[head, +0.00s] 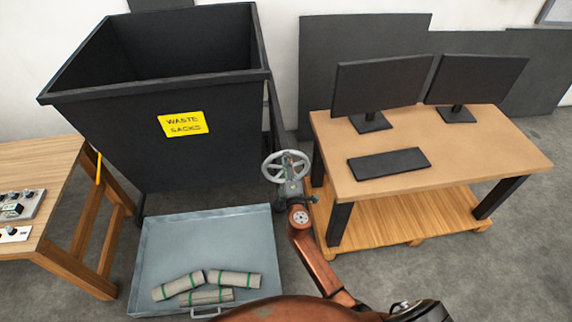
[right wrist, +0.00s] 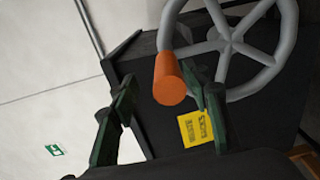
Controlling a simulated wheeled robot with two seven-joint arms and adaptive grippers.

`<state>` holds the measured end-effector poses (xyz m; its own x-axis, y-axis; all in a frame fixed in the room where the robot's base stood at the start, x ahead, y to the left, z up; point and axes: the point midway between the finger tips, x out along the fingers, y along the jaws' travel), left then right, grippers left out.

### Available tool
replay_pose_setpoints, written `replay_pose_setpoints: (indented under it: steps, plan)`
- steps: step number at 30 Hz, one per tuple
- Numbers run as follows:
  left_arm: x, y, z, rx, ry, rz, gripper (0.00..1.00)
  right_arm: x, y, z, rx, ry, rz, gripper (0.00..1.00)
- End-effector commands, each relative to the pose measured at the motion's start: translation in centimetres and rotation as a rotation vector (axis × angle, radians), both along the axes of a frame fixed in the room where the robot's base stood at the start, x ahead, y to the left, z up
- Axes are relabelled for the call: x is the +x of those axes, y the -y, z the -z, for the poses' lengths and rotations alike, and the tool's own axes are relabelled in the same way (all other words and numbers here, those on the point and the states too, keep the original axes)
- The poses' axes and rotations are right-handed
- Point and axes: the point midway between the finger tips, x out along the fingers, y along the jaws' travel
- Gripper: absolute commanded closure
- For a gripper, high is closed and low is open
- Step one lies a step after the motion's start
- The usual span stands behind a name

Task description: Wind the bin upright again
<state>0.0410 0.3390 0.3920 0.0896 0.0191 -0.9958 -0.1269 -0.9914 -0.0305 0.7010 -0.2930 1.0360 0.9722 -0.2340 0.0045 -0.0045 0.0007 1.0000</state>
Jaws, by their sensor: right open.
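The dark bin (head: 125,135) with a yellow "WASTE SACKS" label stands at the left of the head view. Its open top shows an empty-looking inside; I cannot tell its exact tilt. A grey handwheel (head: 286,166) is at its right side. The wheel (right wrist: 232,47) fills the upper right of the right wrist view, with an orange handle (right wrist: 170,82) pointing towards me. My right gripper (head: 291,188) is at the wheel. In the right wrist view its fingers (right wrist: 163,108) are open, either side of the handle; contact is unclear. My left gripper is out of view.
A grey metal tray (head: 160,245) with several rolled sacks (head: 234,278) lies on the floor before the bin. A wooden desk (head: 450,160) with two monitors stands on a pallet close to the right of the wheel. A wooden bench (head: 45,165) with control boxes is at the left.

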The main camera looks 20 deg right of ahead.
Motion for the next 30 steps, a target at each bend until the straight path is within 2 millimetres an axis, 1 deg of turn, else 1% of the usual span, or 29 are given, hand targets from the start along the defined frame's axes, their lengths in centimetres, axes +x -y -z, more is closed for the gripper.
replay_pose_setpoints:
  steps: [13,16,30]
  plan:
    - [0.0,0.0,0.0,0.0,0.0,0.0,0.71,0.0,-0.1,0.3,0.002,-0.004,-0.001,0.56]
    - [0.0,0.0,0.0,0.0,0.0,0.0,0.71,-0.3,-0.2,0.3,0.002,-0.005,-0.001,0.56]
    - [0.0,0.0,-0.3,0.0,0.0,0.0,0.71,-5.4,-1.4,0.4,0.002,-0.006,-0.001,0.56]
